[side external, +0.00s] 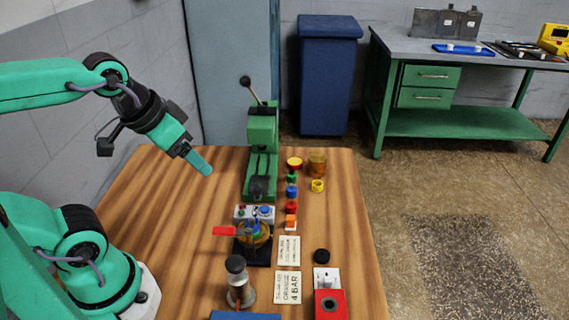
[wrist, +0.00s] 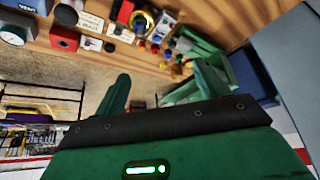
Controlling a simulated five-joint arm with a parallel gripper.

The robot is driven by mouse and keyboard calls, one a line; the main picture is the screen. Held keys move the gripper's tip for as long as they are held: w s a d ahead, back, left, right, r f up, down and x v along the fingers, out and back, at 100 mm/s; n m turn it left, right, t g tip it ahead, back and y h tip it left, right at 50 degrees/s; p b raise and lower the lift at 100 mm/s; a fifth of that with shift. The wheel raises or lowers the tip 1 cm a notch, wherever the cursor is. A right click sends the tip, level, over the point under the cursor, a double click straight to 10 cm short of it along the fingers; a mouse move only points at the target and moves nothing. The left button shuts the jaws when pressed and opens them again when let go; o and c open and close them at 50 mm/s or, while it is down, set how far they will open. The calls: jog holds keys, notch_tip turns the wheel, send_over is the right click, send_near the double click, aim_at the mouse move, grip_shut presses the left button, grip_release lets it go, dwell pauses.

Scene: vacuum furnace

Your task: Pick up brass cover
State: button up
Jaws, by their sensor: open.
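A brass-coloured cylinder (side external: 317,160) stands at the back right of the wooden table; I take it as a candidate for the brass cover. A brass-yellow round part (side external: 262,236) also sits on the black-based fixture, partly hidden by a red bar and a blue piece. In the wrist view a brass ring (wrist: 143,22) shows near the top. I cannot tell for certain which is the cover. My gripper (side external: 198,163) is raised above the table's back left, apart from all parts. In the wrist view my gripper (wrist: 163,85) has its fingers spread with nothing between them.
A green lever press (side external: 262,150) stands at the table's back. A control box (side external: 254,213), coloured pieces (side external: 291,191), a yellow ring (side external: 317,186), white cards (side external: 288,287), a black puck (side external: 321,256) and a red block (side external: 330,304) crowd the right half. The table's left half (side external: 170,220) is clear.

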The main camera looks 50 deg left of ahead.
jog(key=shift+c, duration=1)
jog(key=shift+w+r, duration=0.1)
